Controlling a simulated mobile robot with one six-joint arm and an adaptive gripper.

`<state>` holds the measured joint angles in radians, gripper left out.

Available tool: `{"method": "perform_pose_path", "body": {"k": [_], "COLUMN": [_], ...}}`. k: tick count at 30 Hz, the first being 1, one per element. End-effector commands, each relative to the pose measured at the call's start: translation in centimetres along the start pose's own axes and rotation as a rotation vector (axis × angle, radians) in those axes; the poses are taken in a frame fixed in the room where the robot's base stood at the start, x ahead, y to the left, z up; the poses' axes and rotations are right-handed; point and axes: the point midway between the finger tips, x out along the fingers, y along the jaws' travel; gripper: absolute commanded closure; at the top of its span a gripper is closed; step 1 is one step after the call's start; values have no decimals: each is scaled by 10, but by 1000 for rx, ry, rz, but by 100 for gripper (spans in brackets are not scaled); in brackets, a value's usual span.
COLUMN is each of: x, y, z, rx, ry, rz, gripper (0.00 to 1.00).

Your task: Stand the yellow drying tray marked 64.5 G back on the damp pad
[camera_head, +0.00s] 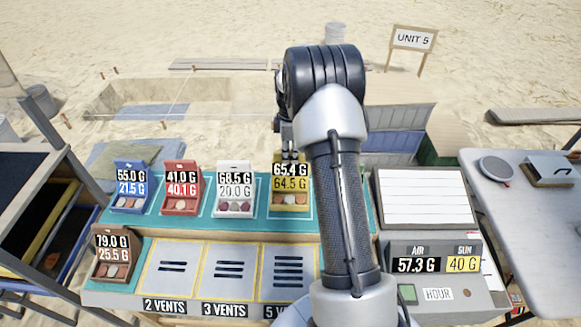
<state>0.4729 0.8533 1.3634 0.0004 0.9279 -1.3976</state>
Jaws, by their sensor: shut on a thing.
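The yellow drying tray (290,201) shows 65.4 G above 64.5 G and holds small round pieces. It is upright at the right end of the row of trays, over a white-outlined place on the teal pad (330,222). I cannot tell whether its base touches the pad. My gripper (289,156) is at the top edge of this tray and shut on it. My arm hides the pad to the right of the tray, and the gripper fingers show only in part.
Blue (129,203), red (181,203) and white (233,206) trays stand to the left on the pad. A brown tray (113,269) stands front left. Vented plates (228,271) lie in front. A display box (440,290) and a white board (424,197) are right.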

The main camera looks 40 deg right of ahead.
Motion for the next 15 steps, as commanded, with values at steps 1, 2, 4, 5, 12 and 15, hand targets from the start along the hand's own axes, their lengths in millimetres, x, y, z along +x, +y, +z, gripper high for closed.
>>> {"method": "perform_pose_path", "body": {"k": [1, 2, 4, 5, 12, 15], "x": [2, 4, 8, 10, 45, 47], "y": [0, 0, 0, 0, 0, 1], "z": [0, 0, 0, 0, 0, 0], "rx": [0, 0, 0, 0, 0, 0], "ry": [0, 0, 0, 0, 0, 0], "rz": [1, 2, 1, 1, 0, 2], "gripper": [100, 100, 100, 100, 100, 100]}}
